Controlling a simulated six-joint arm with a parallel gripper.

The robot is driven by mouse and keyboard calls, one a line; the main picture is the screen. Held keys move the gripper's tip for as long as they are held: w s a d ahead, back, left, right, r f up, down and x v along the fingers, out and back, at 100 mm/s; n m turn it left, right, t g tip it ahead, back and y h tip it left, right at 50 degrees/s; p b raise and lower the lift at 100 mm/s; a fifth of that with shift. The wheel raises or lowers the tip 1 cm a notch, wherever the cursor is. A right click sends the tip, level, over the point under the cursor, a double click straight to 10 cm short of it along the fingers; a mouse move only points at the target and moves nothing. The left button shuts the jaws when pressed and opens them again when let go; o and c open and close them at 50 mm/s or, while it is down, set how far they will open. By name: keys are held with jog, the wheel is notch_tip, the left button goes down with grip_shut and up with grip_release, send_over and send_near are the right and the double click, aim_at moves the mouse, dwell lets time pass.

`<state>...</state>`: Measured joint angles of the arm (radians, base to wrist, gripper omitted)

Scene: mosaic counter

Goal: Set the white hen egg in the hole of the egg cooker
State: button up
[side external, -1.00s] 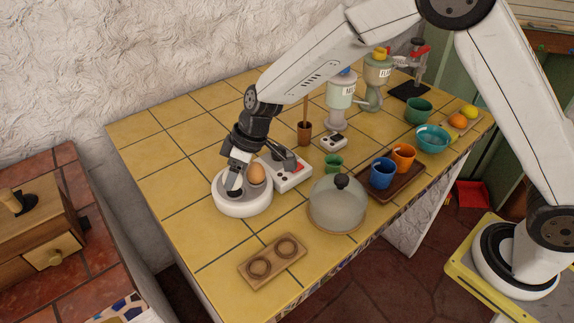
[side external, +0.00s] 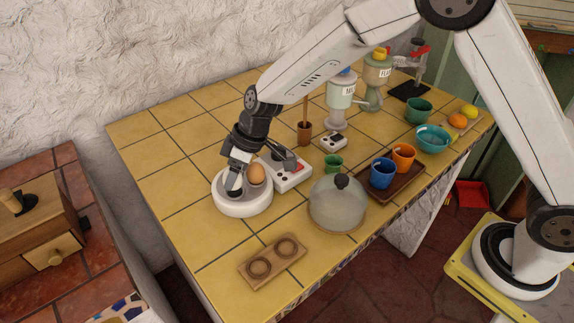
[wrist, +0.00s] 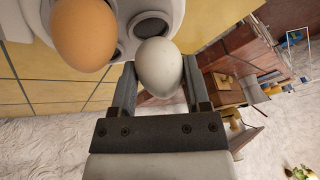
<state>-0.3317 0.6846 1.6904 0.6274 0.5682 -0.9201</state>
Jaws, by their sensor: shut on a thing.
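The egg cooker (side external: 243,207) is a round white device on the yellow tiled counter. A brown egg (side external: 257,174) stands in it; this egg also shows large in the wrist view (wrist: 84,33). My gripper (wrist: 158,78) points down over the left part of the cooker and is shut on the white hen egg (wrist: 160,66), one finger on each side. In the wrist view, an empty dark hole (wrist: 152,25) shows just beyond the white egg. In the side view, my fingers (side external: 235,186) mostly cover the white egg. I cannot tell whether its lower end touches a hole.
A white device with a red part (side external: 292,178) stands close behind the cooker. A glass dome lid (side external: 337,205) is to its right. A wooden egg holder (side external: 272,262) with two empty rings lies in front. Cups stand on a brown tray (side external: 405,188). The counter's left side is clear.

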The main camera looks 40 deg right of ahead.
jog(key=shift+f, duration=0.95)
dwell(1.9)
jog(key=o, duration=1)
jog(key=shift+r, duration=0.1)
jog(key=shift+r, duration=3.45)
jog(key=s+d+m+h, duration=0.1)
jog(key=s+d+m, duration=0.1)
jog(key=s+d, duration=0.4)
jog(key=s+d+f+m+h, duration=0.1)
jog(key=s+d+m+h, duration=0.1)
jog(key=s+d, duration=0.5)
jog(key=s+d+m+t+h, duration=0.1)
jog(key=s+d+m, duration=0.2)
jog(key=s+d, duration=0.3)
jog(key=shift+s+d+f+m, duration=0.1)
jog(key=shift+d+f+m, duration=0.1)
jog(key=shift+d, duration=0.5)
jog(key=shift+s+d+f+m, duration=0.1)
jog(key=shift+d+m, duration=0.1)
jog(key=shift+d, duration=0.5)
jog(key=shift+s+d+f+m+h, duration=0.1)
jog(key=shift+s+d+m+h, duration=0.2)
jog(key=shift+s+d+m, duration=0.1)
